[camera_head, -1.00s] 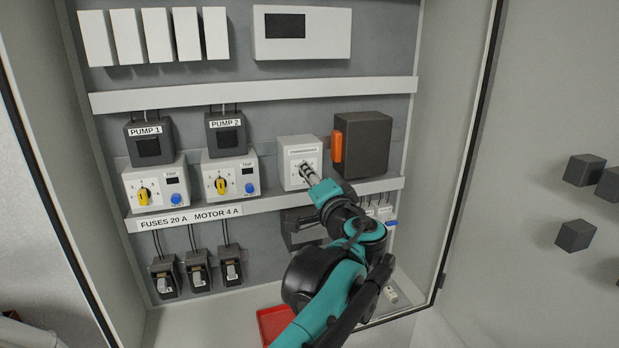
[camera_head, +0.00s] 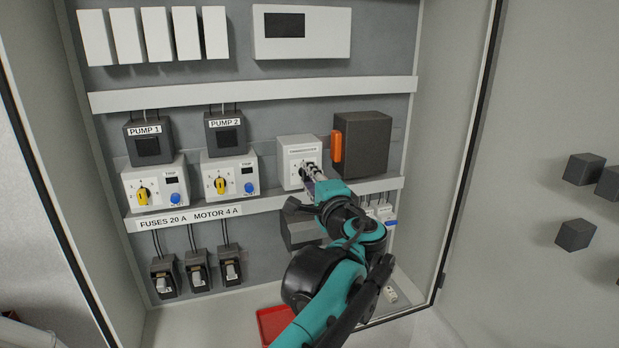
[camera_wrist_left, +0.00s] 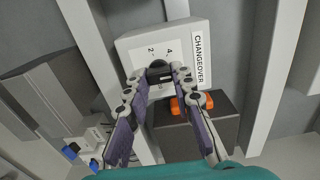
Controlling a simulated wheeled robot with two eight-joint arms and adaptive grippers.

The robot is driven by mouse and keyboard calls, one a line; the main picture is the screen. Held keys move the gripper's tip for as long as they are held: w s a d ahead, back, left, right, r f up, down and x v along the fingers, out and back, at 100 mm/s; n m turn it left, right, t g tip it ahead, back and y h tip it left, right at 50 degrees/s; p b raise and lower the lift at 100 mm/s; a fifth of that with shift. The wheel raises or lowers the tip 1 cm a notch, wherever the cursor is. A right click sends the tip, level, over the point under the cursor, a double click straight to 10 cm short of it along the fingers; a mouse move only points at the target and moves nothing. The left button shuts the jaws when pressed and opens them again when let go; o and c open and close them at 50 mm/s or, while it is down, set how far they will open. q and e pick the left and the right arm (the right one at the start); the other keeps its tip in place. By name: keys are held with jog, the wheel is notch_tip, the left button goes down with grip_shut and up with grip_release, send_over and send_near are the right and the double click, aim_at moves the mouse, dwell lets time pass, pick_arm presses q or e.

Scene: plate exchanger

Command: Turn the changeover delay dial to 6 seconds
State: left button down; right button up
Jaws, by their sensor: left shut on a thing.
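The changeover unit (camera_head: 291,154) is a white box in the middle of the cabinet's device row, also in the left wrist view (camera_wrist_left: 133,45). Its label and the numbers 2 and 4 show in the wrist view. My left gripper (camera_head: 306,172) is at the front of this box. In the left wrist view its two fingers (camera_wrist_left: 161,75) are closed around the dark changeover delay dial (camera_wrist_left: 158,66). The fingers hide most of the dial and the lower part of its scale, so its setting cannot be read. My right gripper is not in view.
A dark box with an orange lever (camera_head: 337,146) sits close to the right of the changeover unit. Two white units with yellow dials (camera_head: 221,185) and blue buttons are to the left. A red tray (camera_head: 274,322) lies on the cabinet floor.

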pick_arm(q)
jog(key=c, duration=1.3)
grip_release()
jog(key=v, duration=1.2)
